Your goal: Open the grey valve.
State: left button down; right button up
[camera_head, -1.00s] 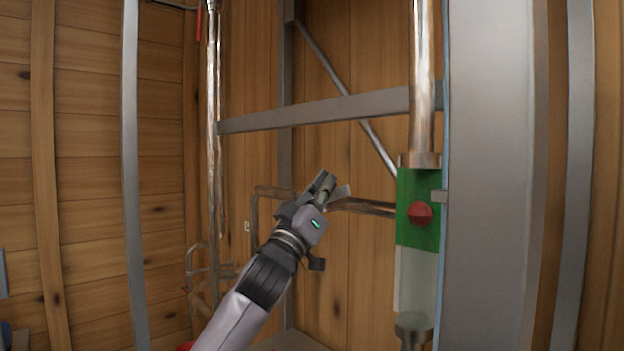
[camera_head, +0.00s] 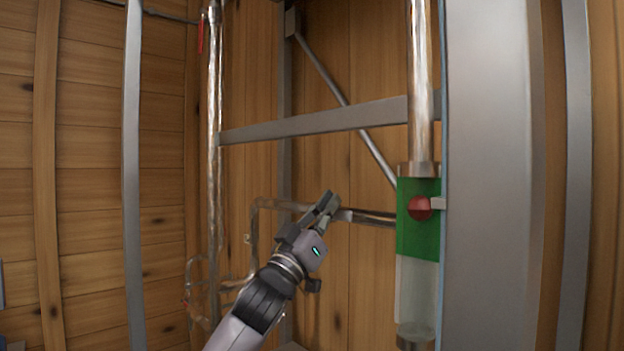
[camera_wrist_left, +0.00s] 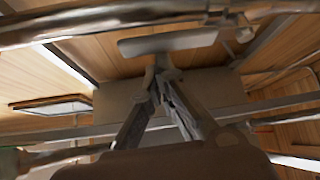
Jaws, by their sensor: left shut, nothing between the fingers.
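The grey valve shows as a flat grey handle (camera_head: 345,214) on the horizontal metal pipe (camera_head: 374,217), just right of my left gripper (camera_head: 330,202). The gripper and its wrist hide part of the valve in the head view. In the left wrist view a flat grey bar (camera_wrist_left: 168,42), which looks like this handle, lies just beyond the fingertips (camera_wrist_left: 157,72). My left gripper is shut and empty, with its tips together close to the handle. I cannot tell whether they touch it. My right gripper is not in view.
A green-and-clear cylinder with a red knob (camera_head: 419,207) stands right of the valve. A wide grey post (camera_head: 490,180) is at its right. A grey crossbar (camera_head: 310,121) runs above the gripper. A vertical pipe (camera_head: 214,170) stands to the left, before a wooden wall.

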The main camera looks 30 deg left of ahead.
pick_arm(q)
jog(key=shift+r, duration=0.1)
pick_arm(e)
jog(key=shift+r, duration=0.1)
pick_arm(q)
notch_tip(320, 180, up, 5)
jog(key=p, duration=0.5)
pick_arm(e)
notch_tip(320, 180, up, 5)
pick_arm(q)
jog(key=a+b+v, duration=0.1)
jog(key=b+v, duration=0.5)
jog(key=v, duration=0.4)
jog(key=shift+f, duration=0.6)
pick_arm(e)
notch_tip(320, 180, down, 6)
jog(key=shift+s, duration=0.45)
